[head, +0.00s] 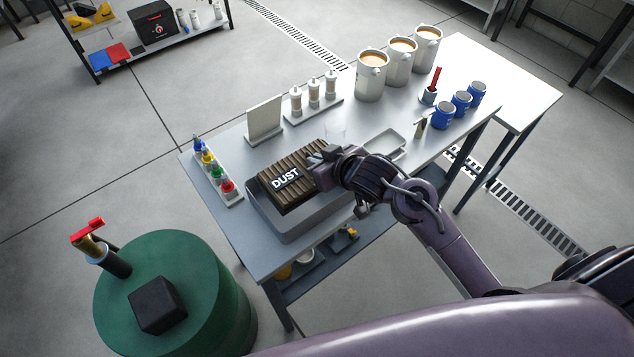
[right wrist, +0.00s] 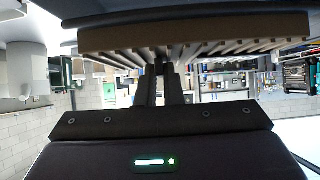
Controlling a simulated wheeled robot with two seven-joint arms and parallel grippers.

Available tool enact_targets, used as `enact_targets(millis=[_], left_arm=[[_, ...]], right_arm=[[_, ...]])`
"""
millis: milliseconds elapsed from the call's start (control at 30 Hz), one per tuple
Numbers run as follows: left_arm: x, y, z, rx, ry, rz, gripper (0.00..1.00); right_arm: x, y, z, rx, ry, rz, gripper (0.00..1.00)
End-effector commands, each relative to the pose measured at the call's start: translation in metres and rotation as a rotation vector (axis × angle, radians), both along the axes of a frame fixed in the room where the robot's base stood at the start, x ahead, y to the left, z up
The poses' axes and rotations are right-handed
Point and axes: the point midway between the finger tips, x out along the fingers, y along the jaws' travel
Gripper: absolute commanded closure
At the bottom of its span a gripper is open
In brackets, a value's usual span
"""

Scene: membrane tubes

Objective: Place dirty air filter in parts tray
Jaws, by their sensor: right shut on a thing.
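The dirty air filter (head: 283,179) is a brown pleated block with a dark label reading DUST. My right gripper (head: 322,165) is shut on its right end. In the head view the filter is over the grey parts tray (head: 289,228), tilted, and hides much of the tray's inside. I cannot tell whether it touches the tray. In the right wrist view the filter (right wrist: 195,40) spans the top, with the right gripper's fingers (right wrist: 160,72) reaching up to its pleats. My left gripper is not in view.
Bottles in coloured caps (head: 217,171) stand in a rack left of the tray. A white panel (head: 265,119), tube holders (head: 315,95), large white mugs (head: 372,75) and blue cups (head: 443,116) stand along the workbench (head: 310,132). A green drum (head: 200,290) stands at the lower left.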

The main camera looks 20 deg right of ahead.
Motion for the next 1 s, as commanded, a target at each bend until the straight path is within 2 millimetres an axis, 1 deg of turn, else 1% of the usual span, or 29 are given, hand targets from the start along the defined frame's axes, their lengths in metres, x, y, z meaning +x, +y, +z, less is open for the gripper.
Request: enact_targets(millis=[33,100,300,533,633,967,1000], left_arm=[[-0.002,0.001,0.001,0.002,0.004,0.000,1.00],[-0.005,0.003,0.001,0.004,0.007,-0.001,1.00],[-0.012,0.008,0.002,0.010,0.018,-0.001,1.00],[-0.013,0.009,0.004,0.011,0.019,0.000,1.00],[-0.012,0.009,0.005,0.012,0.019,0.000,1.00],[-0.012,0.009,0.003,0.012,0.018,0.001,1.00],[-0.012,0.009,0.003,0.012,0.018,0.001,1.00]], right_arm=[[0.000,0.000,-0.011,0.001,0.003,0.000,1.00],[0.000,0.000,-0.022,0.000,0.001,-0.001,1.00],[0.000,0.000,-0.039,0.002,0.000,-0.001,1.00],[0.001,0.000,-0.072,0.002,0.000,-0.001,1.00],[0.000,0.000,-0.078,0.001,-0.002,-0.001,1.00],[0.001,0.000,-0.081,0.002,-0.003,-0.001,1.00],[0.000,0.000,-0.081,0.001,-0.002,0.000,0.90]])
